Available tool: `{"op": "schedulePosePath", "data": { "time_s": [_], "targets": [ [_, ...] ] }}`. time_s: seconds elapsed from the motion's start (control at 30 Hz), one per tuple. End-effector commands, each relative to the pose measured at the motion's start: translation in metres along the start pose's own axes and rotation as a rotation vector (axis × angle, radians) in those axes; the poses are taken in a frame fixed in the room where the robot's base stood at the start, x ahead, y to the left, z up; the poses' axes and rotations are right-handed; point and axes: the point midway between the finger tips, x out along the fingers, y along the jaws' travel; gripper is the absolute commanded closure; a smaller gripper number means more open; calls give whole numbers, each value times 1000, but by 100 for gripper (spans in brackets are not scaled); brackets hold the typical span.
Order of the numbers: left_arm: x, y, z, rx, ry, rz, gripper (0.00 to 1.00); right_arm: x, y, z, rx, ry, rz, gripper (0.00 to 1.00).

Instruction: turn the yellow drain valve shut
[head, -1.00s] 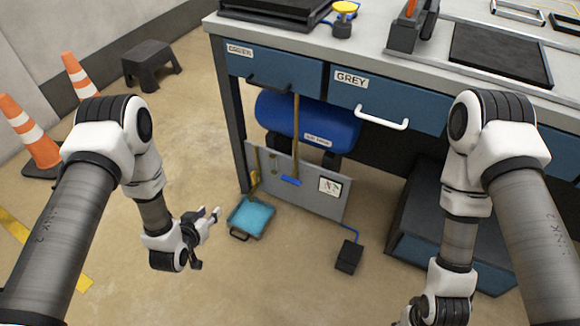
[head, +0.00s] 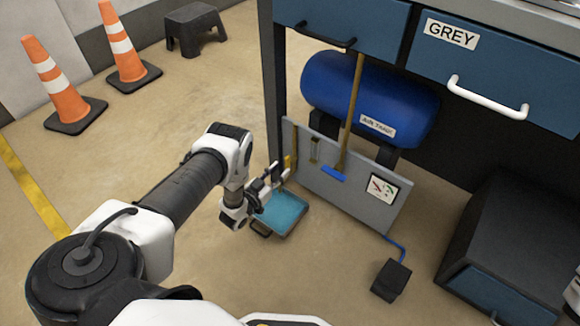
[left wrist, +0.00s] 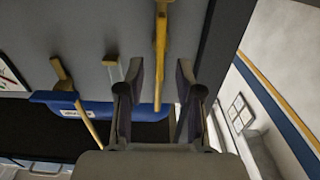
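The yellow drain valve (head: 290,166) is a slim yellow lever at the left end of the low grey panel (head: 350,200). My left gripper (head: 275,178) is just beside it in the head view, above a blue tray. In the left wrist view the lever (left wrist: 160,55) shows between the two spread fingers of the left gripper (left wrist: 156,88). A gap shows on each side of the lever, and no finger appears to touch it. The lever's pivot is not clear to see.
A blue-topped tray (head: 284,214) lies on the floor below the valve. A brown pole (head: 352,110) and a short lever (head: 314,150) stand right of the valve. The blue air tank (head: 368,95) is behind the panel. Orange cones (head: 58,95) stand left.

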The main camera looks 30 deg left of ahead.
Motion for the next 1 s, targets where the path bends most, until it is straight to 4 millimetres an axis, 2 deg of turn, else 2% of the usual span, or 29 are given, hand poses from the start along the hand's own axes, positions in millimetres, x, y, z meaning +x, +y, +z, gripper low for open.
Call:
{"op": "schedulePosePath", "data": {
  "time_s": [0.03, 0.2, 0.33, 0.53, 0.63, 1.0],
  "targets": [
    [11, 0, 4, 1, 4, 1, 65, 10, 0, 0, 0, 0, 0, 60],
    [40, 1, 3, 0, 3, 1, 65, 22, 0, 0, 0, 0, 0, 60],
    [49, 0, 2, -1, -1, 0, 65, 24, 0, 0, 0, 0, 0, 60],
    [49, 0, 0, -1, -1, 0, 65, 22, 0, 0, 0, 0, 0, 60],
    [49, 0, 0, -1, -1, 0, 100, 22, 0, 0, 0, 0, 0, 60],
    [49, 1, 0, 16, -1, 0, 100, 21, 0, 0, 0, 0, 0, 60]
  ]
}}
